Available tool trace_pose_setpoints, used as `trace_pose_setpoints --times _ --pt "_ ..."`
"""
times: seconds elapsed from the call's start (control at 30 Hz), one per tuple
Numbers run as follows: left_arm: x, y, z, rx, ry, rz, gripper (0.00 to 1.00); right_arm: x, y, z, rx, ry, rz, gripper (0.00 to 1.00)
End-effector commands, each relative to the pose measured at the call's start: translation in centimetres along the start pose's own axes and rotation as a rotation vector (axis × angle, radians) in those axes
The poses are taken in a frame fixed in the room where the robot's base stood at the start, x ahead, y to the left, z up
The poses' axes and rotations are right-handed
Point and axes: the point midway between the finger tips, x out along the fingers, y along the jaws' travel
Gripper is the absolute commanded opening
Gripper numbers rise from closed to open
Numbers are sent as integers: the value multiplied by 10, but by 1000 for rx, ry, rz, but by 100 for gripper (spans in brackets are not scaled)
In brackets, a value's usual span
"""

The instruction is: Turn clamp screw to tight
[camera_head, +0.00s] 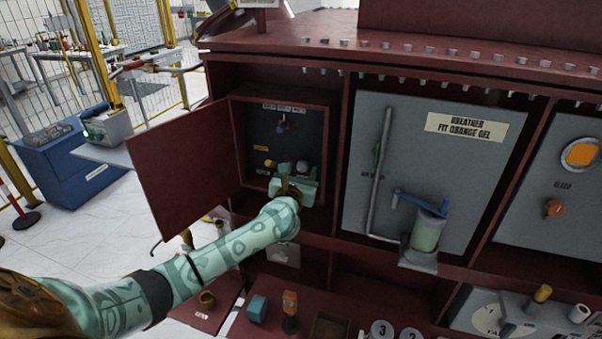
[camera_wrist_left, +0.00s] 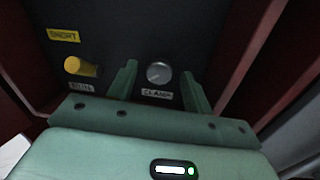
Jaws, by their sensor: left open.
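The clamp screw (camera_wrist_left: 159,73) is a round grey knob on a dark panel, above a label reading CLAMP (camera_wrist_left: 157,93) in the left wrist view. My left gripper (camera_wrist_left: 160,76) is open, with one green finger on each side of the screw. I cannot tell whether the fingers touch it. In the head view my left gripper (camera_head: 293,178) reaches into the open red cabinet box (camera_head: 235,140), low in front of the panel, and partly hides the controls there. My right gripper is not in view.
A yellow knob (camera_wrist_left: 80,67) sits left of the screw, below a yellow label (camera_wrist_left: 64,36). The box's red door (camera_head: 185,165) stands open to the left. To the right is a grey breather panel (camera_head: 465,165) with a pipe and blue lever (camera_head: 415,202).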

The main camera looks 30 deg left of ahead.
Motion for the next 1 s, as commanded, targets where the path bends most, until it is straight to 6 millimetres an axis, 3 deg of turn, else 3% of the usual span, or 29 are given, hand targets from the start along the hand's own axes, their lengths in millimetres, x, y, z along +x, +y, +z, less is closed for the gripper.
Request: trace_pose_setpoints --times 0.27,0.4,0.43,0.77,1.0 --pt "2 0 0 0 0 -1 50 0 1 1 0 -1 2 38" --pt "1 0 0 0 0 -1 11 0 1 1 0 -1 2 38" --pt "1 0 0 0 0 -1 6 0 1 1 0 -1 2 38" --pt "1 0 0 29 -3 -1 6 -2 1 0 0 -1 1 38" --pt "1 -1 1 151 -12 1 6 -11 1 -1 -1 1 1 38"
